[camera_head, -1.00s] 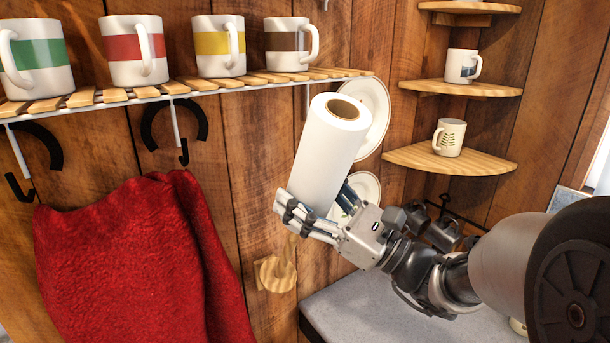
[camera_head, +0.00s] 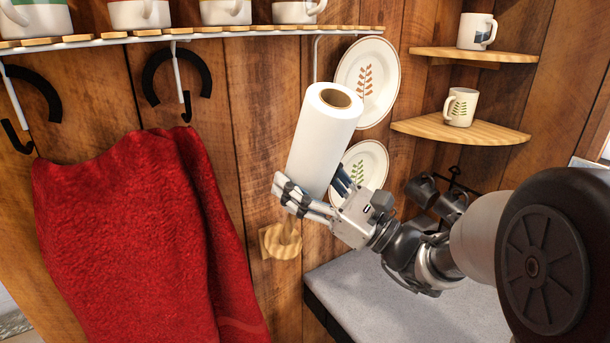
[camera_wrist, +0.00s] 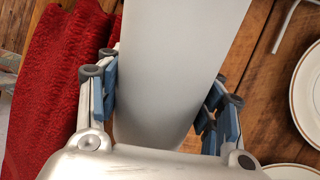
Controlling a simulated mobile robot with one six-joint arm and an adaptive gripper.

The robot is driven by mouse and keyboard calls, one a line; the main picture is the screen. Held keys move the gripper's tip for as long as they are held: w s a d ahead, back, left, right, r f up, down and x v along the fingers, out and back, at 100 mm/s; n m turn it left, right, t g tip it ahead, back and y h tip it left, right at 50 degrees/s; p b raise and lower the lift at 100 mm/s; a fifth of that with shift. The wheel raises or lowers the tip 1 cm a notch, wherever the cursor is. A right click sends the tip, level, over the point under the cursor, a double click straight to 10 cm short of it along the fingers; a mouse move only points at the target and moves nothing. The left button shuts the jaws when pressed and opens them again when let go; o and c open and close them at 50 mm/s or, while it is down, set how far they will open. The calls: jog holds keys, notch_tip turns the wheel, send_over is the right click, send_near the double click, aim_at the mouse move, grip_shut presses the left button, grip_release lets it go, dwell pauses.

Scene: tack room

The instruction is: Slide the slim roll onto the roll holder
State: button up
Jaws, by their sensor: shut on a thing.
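The slim roll (camera_head: 322,140) is a white paper roll with a brown core opening at its upper end. It is tilted, its top leaning to the right in the head view. My gripper (camera_head: 312,190) is shut on its lower part, fingers on both sides. In the wrist view the roll (camera_wrist: 175,65) fills the middle between the blue-padded fingers of my gripper (camera_wrist: 162,105). A pale wooden wall piece (camera_head: 281,241), apparently the roll holder, is below the roll and apart from it. Its exact shape is hard to tell.
A red cloth (camera_head: 140,230) hangs at the left below a slatted mug shelf (camera_head: 200,33). Plates (camera_head: 366,82) hang on the wall behind the roll. Corner shelves (camera_head: 460,131) with mugs are to the right. A grey countertop (camera_head: 370,300) lies below my arm.

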jog(key=shift+w+a+f+b, duration=0.6)
jog(key=shift+w+f+b, duration=0.3)
jog(key=shift+f+b, duration=1)
jog(key=shift+w+a+f+b, duration=0.6)
jog(key=shift+w+f+b, duration=0.45)
jog(key=shift+f, duration=1.6)
jog(key=shift+w+a+f+b, duration=0.65)
jog(key=shift+f+b, duration=1.05)
jog(key=shift+f, duration=0.55)
jog(key=o, duration=1.2)
jog(key=shift+c, duration=0.2)
jog(key=shift+d, duration=0.1)
jog(key=v, duration=1.2)
